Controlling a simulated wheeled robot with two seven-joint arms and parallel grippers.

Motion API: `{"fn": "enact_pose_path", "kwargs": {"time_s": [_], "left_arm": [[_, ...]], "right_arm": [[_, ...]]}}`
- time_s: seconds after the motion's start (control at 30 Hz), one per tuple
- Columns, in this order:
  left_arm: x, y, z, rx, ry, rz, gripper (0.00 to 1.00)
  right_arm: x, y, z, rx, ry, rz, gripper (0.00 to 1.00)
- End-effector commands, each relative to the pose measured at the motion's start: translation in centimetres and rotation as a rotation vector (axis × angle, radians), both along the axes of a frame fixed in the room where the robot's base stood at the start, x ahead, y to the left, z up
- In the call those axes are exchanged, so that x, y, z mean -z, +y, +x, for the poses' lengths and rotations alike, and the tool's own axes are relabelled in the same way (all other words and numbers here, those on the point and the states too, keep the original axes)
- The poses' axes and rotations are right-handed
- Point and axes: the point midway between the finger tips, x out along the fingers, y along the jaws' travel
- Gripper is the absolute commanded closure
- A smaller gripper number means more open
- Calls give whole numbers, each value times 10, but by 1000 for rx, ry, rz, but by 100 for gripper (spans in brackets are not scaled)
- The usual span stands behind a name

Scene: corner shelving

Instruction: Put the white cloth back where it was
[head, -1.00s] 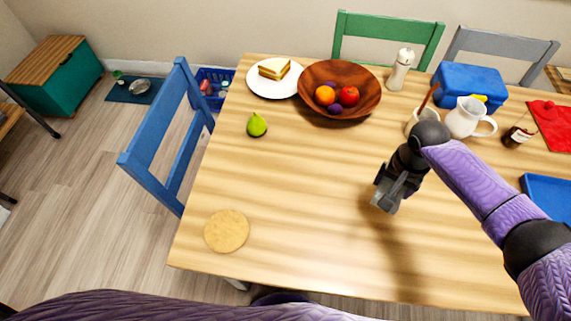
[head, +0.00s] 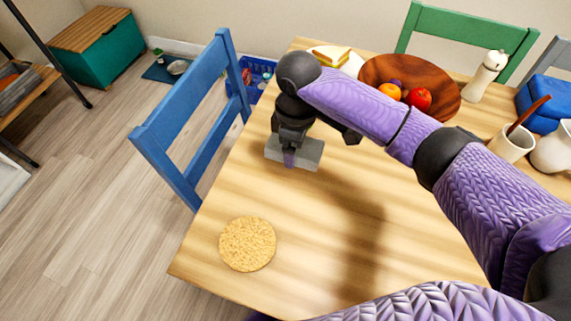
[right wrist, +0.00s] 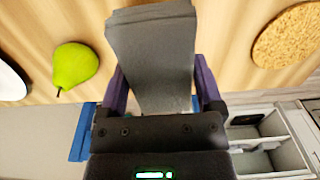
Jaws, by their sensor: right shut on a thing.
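My right gripper (head: 290,150) is shut on a flat grey slab-like thing (head: 309,154) and holds it over the left part of the wooden table (head: 330,222). In the right wrist view the grey thing (right wrist: 152,62) sticks out from between the purple fingers. Its height above the table is hard to tell. I cannot tell whether it is the task's cloth; it looks grey and stiff. I see no other thing that looks like a white cloth. My left gripper is not in view.
A round cork mat (head: 247,244) lies near the table's front left corner. A green pear (right wrist: 75,66) lies near the gripper. A wooden fruit bowl (head: 440,97) and sandwich plate (head: 354,65) stand behind my arm. A blue chair (head: 190,118) borders the left edge.

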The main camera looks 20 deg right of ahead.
Motion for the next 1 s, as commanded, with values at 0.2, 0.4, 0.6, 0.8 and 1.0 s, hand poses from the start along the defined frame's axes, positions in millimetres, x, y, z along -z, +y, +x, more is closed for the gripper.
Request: {"fn": "enact_pose_path", "kwargs": {"time_s": [0.2,0.4,0.6,0.8,1.0], "left_arm": [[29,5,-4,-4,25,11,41],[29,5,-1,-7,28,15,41],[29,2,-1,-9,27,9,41],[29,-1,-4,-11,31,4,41],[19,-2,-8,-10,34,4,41]], "right_arm": [[53,0,-1,2,5,0,71],[57,0,0,3,-1,-1,71],[60,0,0,3,-1,-1,14],[59,0,0,3,-1,0,0],[40,0,1,4,-6,1,0]]}}
